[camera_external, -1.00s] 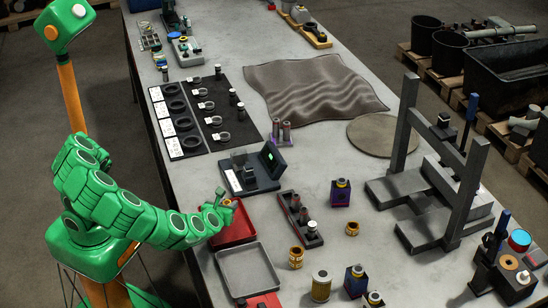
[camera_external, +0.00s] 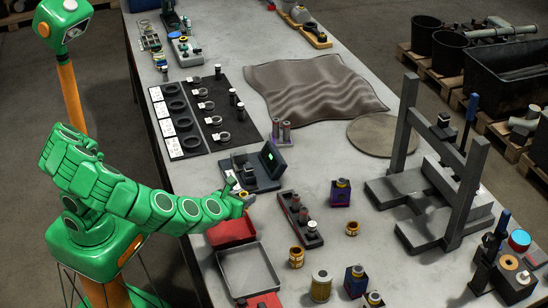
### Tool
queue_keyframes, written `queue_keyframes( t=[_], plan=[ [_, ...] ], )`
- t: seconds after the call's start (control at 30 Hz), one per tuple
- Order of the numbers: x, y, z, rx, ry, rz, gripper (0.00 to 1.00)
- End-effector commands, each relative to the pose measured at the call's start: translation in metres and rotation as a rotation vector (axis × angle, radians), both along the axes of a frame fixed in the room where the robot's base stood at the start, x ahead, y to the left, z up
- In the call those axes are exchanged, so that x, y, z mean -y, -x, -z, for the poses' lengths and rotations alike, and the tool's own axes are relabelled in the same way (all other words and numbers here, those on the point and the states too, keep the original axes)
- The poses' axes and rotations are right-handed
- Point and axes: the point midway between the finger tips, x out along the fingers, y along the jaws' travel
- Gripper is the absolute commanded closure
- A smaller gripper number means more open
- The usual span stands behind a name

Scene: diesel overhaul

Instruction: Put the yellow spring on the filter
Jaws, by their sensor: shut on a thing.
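My gripper (camera_external: 244,197) is at the end of the green arm, above the gap between the red tray and the dark device. It is shut on a small yellow thing (camera_external: 243,194), which looks like the yellow spring; the fingers hide most of it.
The red tray (camera_external: 232,240) and grey tray (camera_external: 222,262) lie below my arm. A dark device (camera_external: 267,183) with a raised lid is close by. A rack (camera_external: 299,219), orange-banded parts (camera_external: 296,257) and a purple block (camera_external: 340,193) stand right. A grey press frame (camera_external: 447,236) is further right.

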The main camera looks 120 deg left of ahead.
Motion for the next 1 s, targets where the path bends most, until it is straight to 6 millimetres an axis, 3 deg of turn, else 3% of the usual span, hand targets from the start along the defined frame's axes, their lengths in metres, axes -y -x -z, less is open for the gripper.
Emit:
queue_keyframes(
  t=[0.1, 0.4, 0.7, 1.0],
  plan=[
    [0.025, -0.042, -0.019, 0.006, 0.0, 0.143, 0.95],
    [0.092, -0.125, -0.072, 0.006, 0.001, 0.469, 0.95],
    [0.131, -0.158, -0.107, 0.003, 0.001, 0.634, 0.95],
    [0.132, -0.186, -0.098, -0.001, 0.001, 0.652, 0.95]
  ],
)
